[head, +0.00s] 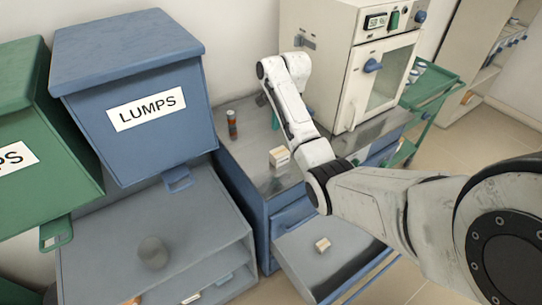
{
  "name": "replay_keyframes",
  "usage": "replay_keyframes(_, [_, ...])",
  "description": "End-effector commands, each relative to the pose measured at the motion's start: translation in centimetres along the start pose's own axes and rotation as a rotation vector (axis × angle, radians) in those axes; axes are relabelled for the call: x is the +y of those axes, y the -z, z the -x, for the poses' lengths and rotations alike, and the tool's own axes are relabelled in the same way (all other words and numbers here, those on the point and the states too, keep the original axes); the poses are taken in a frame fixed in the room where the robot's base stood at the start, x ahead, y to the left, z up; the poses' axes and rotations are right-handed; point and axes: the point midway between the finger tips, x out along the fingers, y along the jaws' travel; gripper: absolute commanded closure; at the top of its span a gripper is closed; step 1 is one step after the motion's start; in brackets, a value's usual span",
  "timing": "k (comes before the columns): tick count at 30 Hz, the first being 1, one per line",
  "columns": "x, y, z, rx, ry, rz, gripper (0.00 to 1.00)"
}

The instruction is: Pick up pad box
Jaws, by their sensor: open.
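Two small pale boxes could be the pad box, and I cannot tell which one it is. One cream box (279,157) sits on the grey bench top, just left of my forearm. The other small pale box (322,245) lies in the open drawer (345,270) below the bench. My arm reaches from the right over the bench, and its far joint is bent above the bench in front of the furnace. My gripper's fingers cannot be made out, and I see nothing held.
A blue LUMPS bin (135,100) and a green bin (45,175) are at left, above grey shelves. A dark cylinder with an orange band (232,125) stands on the bench (240,150). A green cart (430,95) is at right.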

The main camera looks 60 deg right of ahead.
Motion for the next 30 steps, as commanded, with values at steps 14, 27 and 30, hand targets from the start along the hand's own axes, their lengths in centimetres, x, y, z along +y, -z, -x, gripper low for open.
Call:
replay_keyframes(14, [0.0,0.0,-5.6,0.0,-0.002,0.004,0.22])
replay_keyframes(27, [-0.2,0.1,-10.1,0.0,0.001,0.003,0.22])
replay_keyframes(30, [-0.2,0.1,-10.1,0.0,0.001,0.004,0.22])
